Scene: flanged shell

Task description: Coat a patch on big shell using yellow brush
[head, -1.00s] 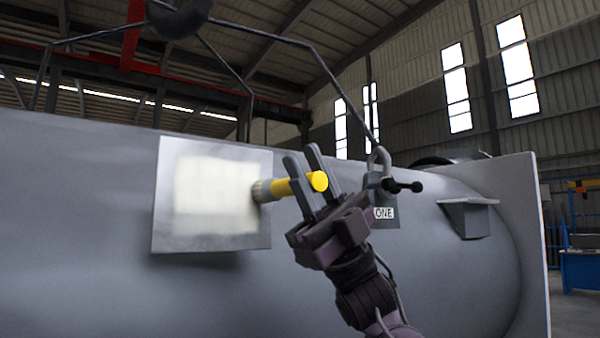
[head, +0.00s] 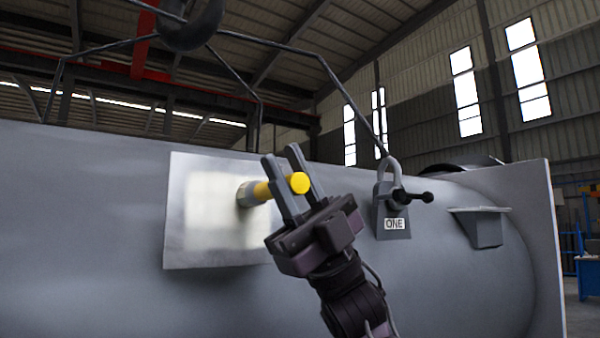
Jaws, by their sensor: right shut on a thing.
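The big shell (head: 90,220) is a large grey cylinder lying across the head view, with a flange at its right end. A square, bright metal patch (head: 185,255) is on its side, with a cream-coloured coated area (head: 210,215) in its middle. My right gripper (head: 280,165) is in front of the patch's right part, shut on the yellow brush (head: 265,190). The brush's bristle end points left at the patch, over the right part of the cream area; I cannot tell whether it touches. The gripper hides the patch's lower right corner. My left gripper is not in view.
A lifting lug (head: 392,222) labelled ONE, with a shackle (head: 388,172) and sling, stands right of the gripper. A grey bracket (head: 485,228) juts from the shell farther right.

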